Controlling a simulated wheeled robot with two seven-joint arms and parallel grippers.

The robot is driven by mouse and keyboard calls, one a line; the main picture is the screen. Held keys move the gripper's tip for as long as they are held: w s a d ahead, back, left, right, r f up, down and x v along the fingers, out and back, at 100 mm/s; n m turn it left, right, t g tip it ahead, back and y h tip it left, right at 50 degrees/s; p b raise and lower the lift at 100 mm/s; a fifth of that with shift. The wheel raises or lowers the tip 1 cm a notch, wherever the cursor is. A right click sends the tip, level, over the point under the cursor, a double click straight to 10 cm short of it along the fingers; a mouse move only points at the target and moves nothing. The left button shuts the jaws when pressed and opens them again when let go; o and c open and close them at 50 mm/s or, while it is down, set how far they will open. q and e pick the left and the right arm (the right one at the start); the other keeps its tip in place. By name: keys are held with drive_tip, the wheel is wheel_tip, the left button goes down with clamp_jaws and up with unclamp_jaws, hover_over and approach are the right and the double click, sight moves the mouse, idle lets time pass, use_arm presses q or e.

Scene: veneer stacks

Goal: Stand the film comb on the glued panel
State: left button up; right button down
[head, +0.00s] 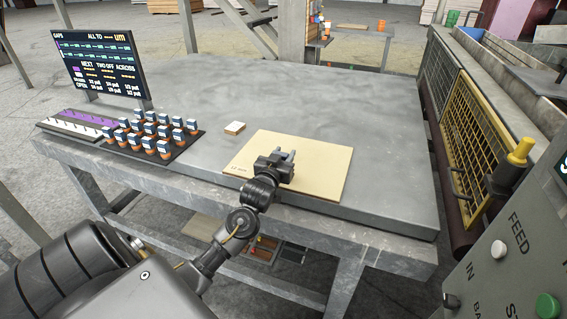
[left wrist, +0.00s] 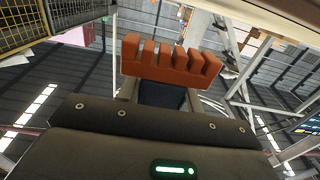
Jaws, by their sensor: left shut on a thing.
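The glued panel (head: 325,168) is a pale wooden sheet marked 12 mm, lying flat on the grey table. My left gripper (head: 282,157) is over its left-middle part in the head view. In the left wrist view the gripper (left wrist: 160,94) is shut on the dark blue body of the film comb. The film comb (left wrist: 170,65) has an orange-red head with several square teeth, pointing away from the gripper. The comb is hard to make out in the head view, and I cannot tell whether it touches the panel. My right gripper is not in view.
A dark rack (head: 118,146) at the left holds several similar orange-and-blue combs. A small pale block (head: 235,128) lies between rack and panel. A display screen (head: 105,63) stands behind. The table (head: 330,95) is clear behind the panel. A yellow mesh guard (head: 468,135) is at the right.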

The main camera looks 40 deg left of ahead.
use_arm(q)
drive_tip(key=shift+f, duration=1.5)
drive_tip(key=shift+f, duration=0.15)
drive_tip(key=o, duration=1.1)
drive_tip(key=v, duration=1.2)
drive_tip(key=shift+b, duration=0.4)
